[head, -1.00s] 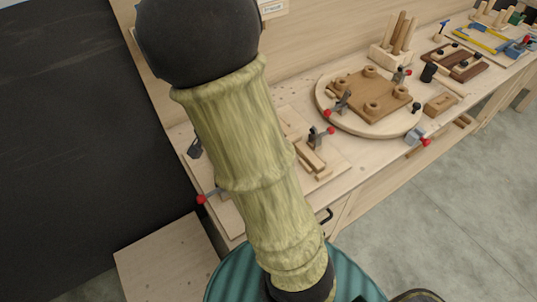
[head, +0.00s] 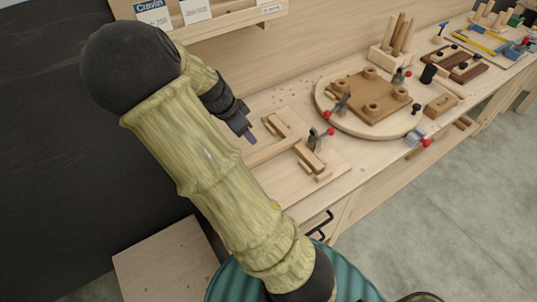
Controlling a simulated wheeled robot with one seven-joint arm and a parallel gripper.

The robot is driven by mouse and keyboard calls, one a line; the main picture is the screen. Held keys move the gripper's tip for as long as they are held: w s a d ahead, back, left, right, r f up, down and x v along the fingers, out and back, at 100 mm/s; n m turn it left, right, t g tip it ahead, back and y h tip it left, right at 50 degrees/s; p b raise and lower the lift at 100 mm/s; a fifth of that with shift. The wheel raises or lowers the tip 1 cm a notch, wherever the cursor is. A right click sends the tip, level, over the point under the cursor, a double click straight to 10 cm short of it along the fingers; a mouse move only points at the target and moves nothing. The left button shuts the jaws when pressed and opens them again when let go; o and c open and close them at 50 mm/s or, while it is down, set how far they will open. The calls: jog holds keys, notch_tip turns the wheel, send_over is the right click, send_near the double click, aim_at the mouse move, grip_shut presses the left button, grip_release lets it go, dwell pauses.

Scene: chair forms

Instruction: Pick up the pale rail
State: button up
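A long pale wooden rail (head: 272,151) lies on a flat pale board (head: 332,166) on the workbench, in the middle of the head view. Its left end runs towards my arm, and I cannot tell how much of it is hidden. My gripper (head: 251,138) is dark and points down, just above and left of the rail. A gap shows between its tip and the rail in the picture. The fingers are small and seen from the side, so I cannot tell if they are apart. No held piece shows.
A round board (head: 335,118) with a brown plate (head: 367,97) and more clamps stands to the right. A shelf (head: 222,25) hangs on the wall above.

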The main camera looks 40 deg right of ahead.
send_over(264, 153)
jog(key=a, duration=0.2)
jog(key=f, duration=0.8)
jog(key=shift+w+a+f, duration=0.1)
jog(key=shift+a+f, duration=0.1)
jog(key=shift+f, duration=0.2)
jog(key=shift+p+x, duration=0.95)
jog(key=shift+x, duration=1.65)
jog(key=c, duration=1.1)
jog(key=shift+c, duration=0.2)
jog(key=shift+r, duration=0.15)
